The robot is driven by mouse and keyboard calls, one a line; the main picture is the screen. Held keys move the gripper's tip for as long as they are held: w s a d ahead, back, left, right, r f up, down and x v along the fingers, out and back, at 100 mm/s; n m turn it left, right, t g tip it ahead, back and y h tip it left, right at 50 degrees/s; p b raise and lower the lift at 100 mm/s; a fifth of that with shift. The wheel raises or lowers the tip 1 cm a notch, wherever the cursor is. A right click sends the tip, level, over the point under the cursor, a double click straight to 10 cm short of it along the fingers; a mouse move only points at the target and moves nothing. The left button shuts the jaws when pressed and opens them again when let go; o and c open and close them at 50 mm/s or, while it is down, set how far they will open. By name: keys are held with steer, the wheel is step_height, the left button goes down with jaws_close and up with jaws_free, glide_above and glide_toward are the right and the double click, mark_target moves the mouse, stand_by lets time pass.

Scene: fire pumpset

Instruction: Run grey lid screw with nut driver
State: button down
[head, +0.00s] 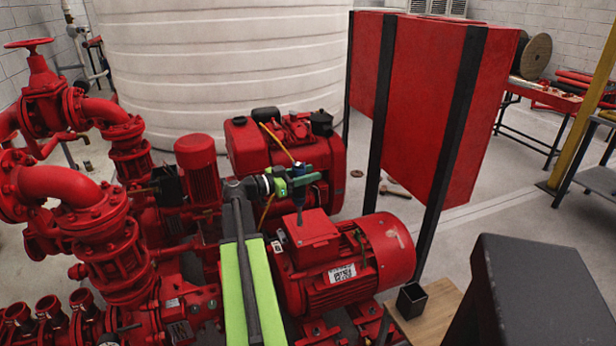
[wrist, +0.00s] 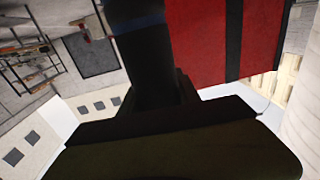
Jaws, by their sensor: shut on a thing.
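My gripper (head: 291,184) is in the head view above the red motor (head: 345,262), at the end of my green and black arm. It is shut on the nut driver (head: 299,214), whose dark shank points down at the motor's red terminal box lid (head: 305,229). The tip is at or just above the lid's left rear part; I cannot tell whether it touches. In the wrist view the nut driver (wrist: 140,55) is a dark cylinder with a blue band, standing out beyond the dark jaws. The grey lid screw cannot be made out in either view.
A small black open box (head: 411,300) stands on a wooden board (head: 430,308) right of the motor. A red engine (head: 285,150) is behind, with red pipes and valves (head: 65,190) at left. A tall red panel (head: 425,110) on black posts stands behind right.

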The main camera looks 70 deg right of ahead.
step_height(320, 180, down, 8)
steer(key=b, duration=0.7)
steer(key=shift+b, duration=0.4)
steer(key=shift+f+b, duration=0.5)
steer(key=shift+r, duration=0.2)
stand_by(4.2)
step_height(320, 180, up, 6)
steer(key=p, duration=0.6)
stand_by(0.3)
